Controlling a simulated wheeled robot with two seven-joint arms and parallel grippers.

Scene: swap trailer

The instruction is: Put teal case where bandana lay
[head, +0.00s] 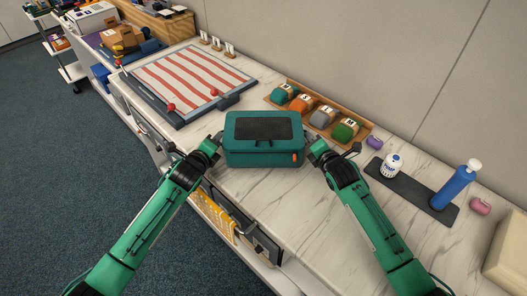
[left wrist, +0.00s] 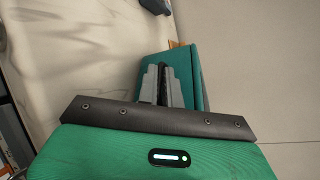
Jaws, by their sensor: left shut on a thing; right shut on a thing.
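The teal case (head: 262,158), a box with a dark panel on its lid and an orange tab at front right, is level at the middle of the counter (head: 330,235). My left gripper (head: 216,144) is shut on its left end. My right gripper (head: 312,149) is shut on its right end. In the left wrist view the grey fingers of my left gripper (left wrist: 162,85) press on the teal case (left wrist: 184,62). I cannot tell whether its underside touches the counter. A red-and-white striped sheet (head: 190,82) lies flat at back left; whether it is the bandana is unclear.
A wooden tray (head: 368,125) of coloured rolls stands behind the case. A dark mat (head: 405,188) to the right bears a white jar (head: 391,166) and a blue bottle (head: 455,188). Red-knobbed levers (head: 171,107) border the striped sheet. Small cards stand behind it. Front counter is clear.

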